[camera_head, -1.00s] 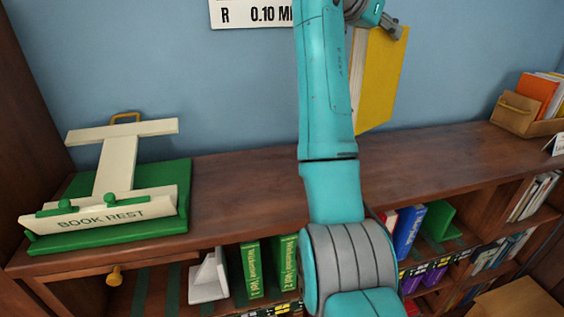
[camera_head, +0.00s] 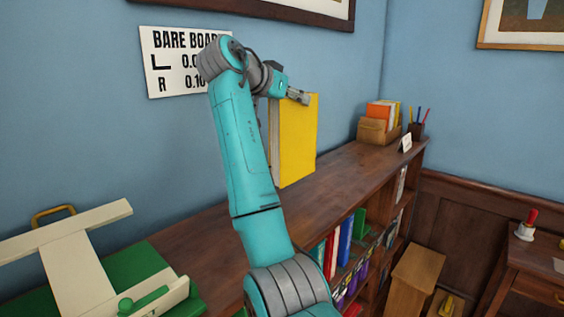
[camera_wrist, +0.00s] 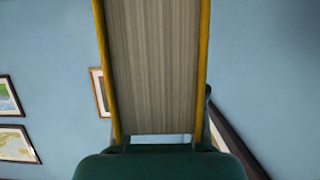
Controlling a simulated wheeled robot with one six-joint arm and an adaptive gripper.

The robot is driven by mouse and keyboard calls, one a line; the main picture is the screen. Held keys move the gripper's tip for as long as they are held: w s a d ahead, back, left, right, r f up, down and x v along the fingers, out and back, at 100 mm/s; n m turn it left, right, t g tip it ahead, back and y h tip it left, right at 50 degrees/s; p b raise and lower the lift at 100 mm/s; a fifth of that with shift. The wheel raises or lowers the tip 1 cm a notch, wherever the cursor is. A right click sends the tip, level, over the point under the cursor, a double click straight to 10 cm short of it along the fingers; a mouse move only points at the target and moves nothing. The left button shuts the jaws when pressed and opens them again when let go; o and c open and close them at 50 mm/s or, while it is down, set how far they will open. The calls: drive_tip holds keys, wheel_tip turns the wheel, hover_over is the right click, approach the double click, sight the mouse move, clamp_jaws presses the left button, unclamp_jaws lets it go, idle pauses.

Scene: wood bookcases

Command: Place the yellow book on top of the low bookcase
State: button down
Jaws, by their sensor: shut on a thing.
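The yellow book (camera_head: 299,138) hangs upright from my gripper (camera_head: 297,95) in the head view, above the top of the low bookcase (camera_head: 336,176). Whether its lower edge touches the wood cannot be told for sure. In the wrist view the book's pale page block (camera_wrist: 154,70) runs up between its two yellow covers. My gripper is shut on the book; its fingertips are mostly hidden in the wrist view.
A cream and green book rest (camera_head: 80,255) stands on the bookcase top at left. A box of books (camera_head: 378,130), a pen cup (camera_head: 416,130) and a small card (camera_head: 405,143) are at the far right end. Bare wood lies between. A sign (camera_head: 170,65) hangs behind my arm.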

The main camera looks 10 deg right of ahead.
sight(274, 121)
drive_tip(key=shift+f, duration=3.85)
drive_tip(key=c, duration=0.7)
unclamp_jaws()
drive_tip(key=shift+f, duration=0.1)
drive_tip(key=shift+a, duration=0.1)
drive_tip(key=shift+v, duration=3.7)
